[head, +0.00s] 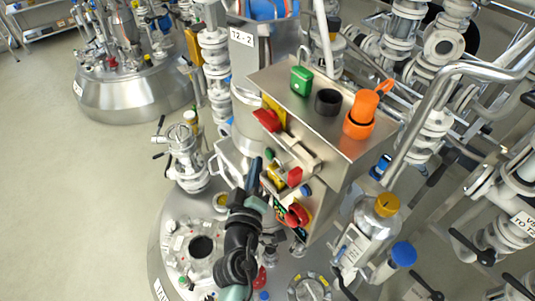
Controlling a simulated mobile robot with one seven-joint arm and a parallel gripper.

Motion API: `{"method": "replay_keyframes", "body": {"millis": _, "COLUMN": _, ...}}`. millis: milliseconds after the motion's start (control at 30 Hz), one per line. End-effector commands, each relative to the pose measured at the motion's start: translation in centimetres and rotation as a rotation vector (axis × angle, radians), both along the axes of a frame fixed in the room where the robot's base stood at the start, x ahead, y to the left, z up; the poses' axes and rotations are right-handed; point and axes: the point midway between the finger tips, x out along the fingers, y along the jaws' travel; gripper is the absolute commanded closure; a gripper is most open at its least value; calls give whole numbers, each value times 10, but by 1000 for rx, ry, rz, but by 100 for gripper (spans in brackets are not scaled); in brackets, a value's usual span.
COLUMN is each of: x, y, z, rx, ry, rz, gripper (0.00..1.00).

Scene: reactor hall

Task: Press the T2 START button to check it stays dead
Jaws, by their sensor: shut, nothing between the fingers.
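A steel control box (330,135) stands right of centre, its front face carrying several coloured controls. A small green button (268,153) is at the face's upper left; its label is too small to read, so I cannot tell whether it is T2 START. A red mushroom knob (297,215) sits lower on the face. My gripper (257,166) is shut and empty, just left of and below the green button in the picture. Whether it touches the panel cannot be told. My gripper and dark arm hide part of the panel's left side.
On the box top stand a green padlock (301,80), a black cup (327,102) and an orange item (360,115). An orange-capped bottle (375,220) stands at lower right. Pipes and steel handrails crowd the right. Open floor (90,190) lies left.

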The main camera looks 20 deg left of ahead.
Motion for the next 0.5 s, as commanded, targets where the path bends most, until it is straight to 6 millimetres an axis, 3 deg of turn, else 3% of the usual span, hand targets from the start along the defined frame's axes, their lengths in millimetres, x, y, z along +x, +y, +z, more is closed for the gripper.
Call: {"method": "replay_keyframes", "body": {"millis": 500, "x": 7, "y": -5, "z": 0, "rx": 0, "ry": 0, "rz": 0, "gripper": 100}}
